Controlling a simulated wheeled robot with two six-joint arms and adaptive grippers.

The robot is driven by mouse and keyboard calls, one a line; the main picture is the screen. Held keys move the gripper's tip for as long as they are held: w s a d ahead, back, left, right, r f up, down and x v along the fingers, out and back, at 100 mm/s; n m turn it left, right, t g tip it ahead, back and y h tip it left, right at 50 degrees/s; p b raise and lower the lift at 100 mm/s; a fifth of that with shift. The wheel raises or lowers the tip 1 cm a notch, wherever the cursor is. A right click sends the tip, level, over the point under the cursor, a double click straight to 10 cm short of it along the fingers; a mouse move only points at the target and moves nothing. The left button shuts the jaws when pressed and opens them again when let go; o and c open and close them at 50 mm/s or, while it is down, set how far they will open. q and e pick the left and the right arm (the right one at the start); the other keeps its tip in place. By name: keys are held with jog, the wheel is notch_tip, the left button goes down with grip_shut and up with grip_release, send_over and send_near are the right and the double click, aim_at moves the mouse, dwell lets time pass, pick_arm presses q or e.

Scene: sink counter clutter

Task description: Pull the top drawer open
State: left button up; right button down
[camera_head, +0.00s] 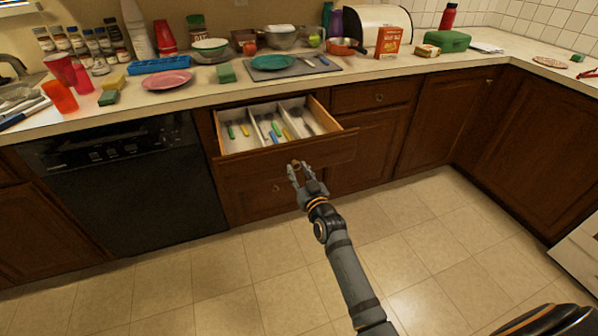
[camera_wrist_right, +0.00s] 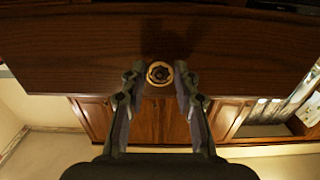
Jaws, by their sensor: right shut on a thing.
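The top drawer (camera_head: 334,147) stands pulled out from the wooden cabinet below the counter. Its white divided tray (camera_head: 251,124) shows from above, with several utensils with coloured handles in it. My right gripper (camera_head: 299,167) is at the middle of the drawer front, shut on the round drawer knob (camera_wrist_right: 159,73). In the right wrist view its two fingers stand on either side of the knob, in front of the dark wooden drawer front (camera_wrist_right: 70,50). My left gripper is not in view.
A black dishwasher (camera_head: 120,185) is left of the drawer. A shut drawer (camera_head: 372,96) is to its right. The counter above holds a pink plate (camera_head: 166,80), a green sponge (camera_head: 226,73), a grey board and other clutter. The tiled floor (camera_head: 180,290) is clear.

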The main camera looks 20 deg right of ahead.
jog(key=shift+s, duration=0.25)
jog(key=c, duration=1)
grip_release()
jog(key=shift+s, duration=0.1)
jog(key=s, duration=1.1)
jog(key=shift+s+d, duration=0.2)
jog(key=shift+s, duration=0.2)
